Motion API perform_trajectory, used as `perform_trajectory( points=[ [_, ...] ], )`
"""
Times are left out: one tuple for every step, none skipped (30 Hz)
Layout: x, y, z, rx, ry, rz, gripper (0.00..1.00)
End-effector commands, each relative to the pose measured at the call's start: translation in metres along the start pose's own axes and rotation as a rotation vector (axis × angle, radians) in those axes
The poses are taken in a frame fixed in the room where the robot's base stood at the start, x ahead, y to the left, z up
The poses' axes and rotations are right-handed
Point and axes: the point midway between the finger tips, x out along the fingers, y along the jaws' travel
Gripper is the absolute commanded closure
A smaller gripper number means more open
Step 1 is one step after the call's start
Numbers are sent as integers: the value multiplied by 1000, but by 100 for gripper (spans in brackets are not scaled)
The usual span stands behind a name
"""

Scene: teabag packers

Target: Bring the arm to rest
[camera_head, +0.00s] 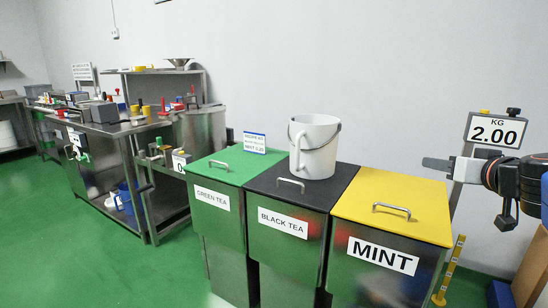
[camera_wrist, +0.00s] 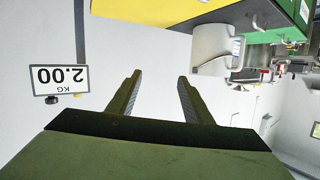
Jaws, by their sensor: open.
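My gripper (camera_wrist: 158,78) is open and empty in the wrist view, with its two dark fingers apart and only pale wall between them. In the head view my arm (camera_head: 508,178) reaches in from the right edge, held in the air beside the KG display (camera_head: 495,131), which reads 2.00. The arm touches nothing that I can see. A white bucket (camera_head: 319,162) with a handle stands upright on the black lid of the BLACK TEA bin (camera_head: 283,219); it also shows upside down in the wrist view (camera_wrist: 210,50).
The GREEN TEA bin (camera_head: 213,196) and yellow-lidded MINT bin (camera_head: 383,258) flank the black one, all lids shut. A recipe sign (camera_head: 254,142) stands behind them. Steel benches (camera_head: 108,170) with several tools stand at left. The green floor (camera_head: 100,260) is clear at front left.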

Motion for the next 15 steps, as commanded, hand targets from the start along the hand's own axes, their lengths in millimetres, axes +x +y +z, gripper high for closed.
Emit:
perform_trajectory(
  points=[
    [-1, -24, 19, -1, -51, -51, 54],
    [-2, -34, 30, -1, -83, -74, 54],
    [-5, -49, 46, 2, -129, -105, 54],
    [-7, -59, 58, 4, -163, -125, 54],
    [-11, -68, 70, 3, -199, -144, 54],
    [-15, -79, 86, 4, -247, -164, 54],
    [-19, -87, 99, 5, -284, -178, 54],
    [-23, -94, 112, 3, -321, -189, 54],
    [-30, -102, 128, 1, -370, -201, 54],
    [-35, -107, 140, 1, -407, -205, 54],
    [-40, -112, 153, -4, -446, -210, 54],
    [-48, -116, 169, -9, -493, -211, 54],
    [-54, -119, 180, -11, -529, -209, 54],
    [-60, -121, 192, -17, -565, -204, 54],
    [-68, -122, 207, -25, -612, -195, 54]
  ],
)
